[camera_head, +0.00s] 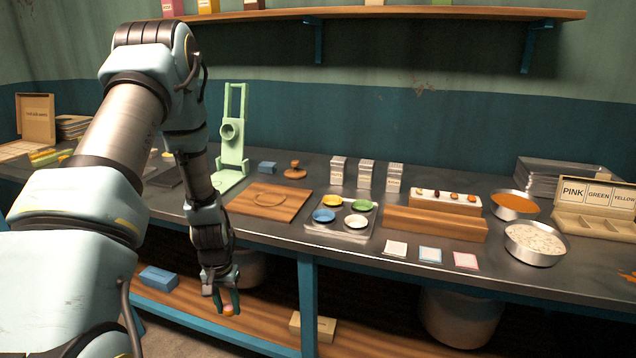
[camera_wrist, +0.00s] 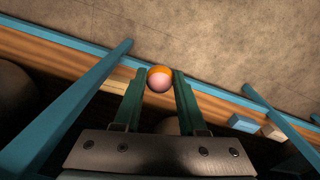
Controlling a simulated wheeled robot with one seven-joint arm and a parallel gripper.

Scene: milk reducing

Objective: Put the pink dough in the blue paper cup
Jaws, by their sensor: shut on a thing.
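My gripper (camera_head: 227,305) is shut on a small round pink dough ball with an orange part, the pink dough (camera_wrist: 159,84). In the wrist view the dough sits between the green fingertips, pink side toward the camera and orange beyond. In the head view the dough (camera_head: 228,309) hangs in front of the table, below the tabletop's front edge. The blue paper cup (camera_head: 324,215) sits on a metal tray (camera_head: 340,236) on the table, up and to the right of my gripper. Yellow, green and white cups share the tray.
A wooden board (camera_head: 270,203) lies left of the tray, and a wooden block (camera_head: 435,223) stands right of it. Small white cartons (camera_head: 366,174) stand behind. The table's front edge (camera_head: 300,250) lies between my gripper and the tray. A lower shelf (camera_head: 260,325) holds boxes.

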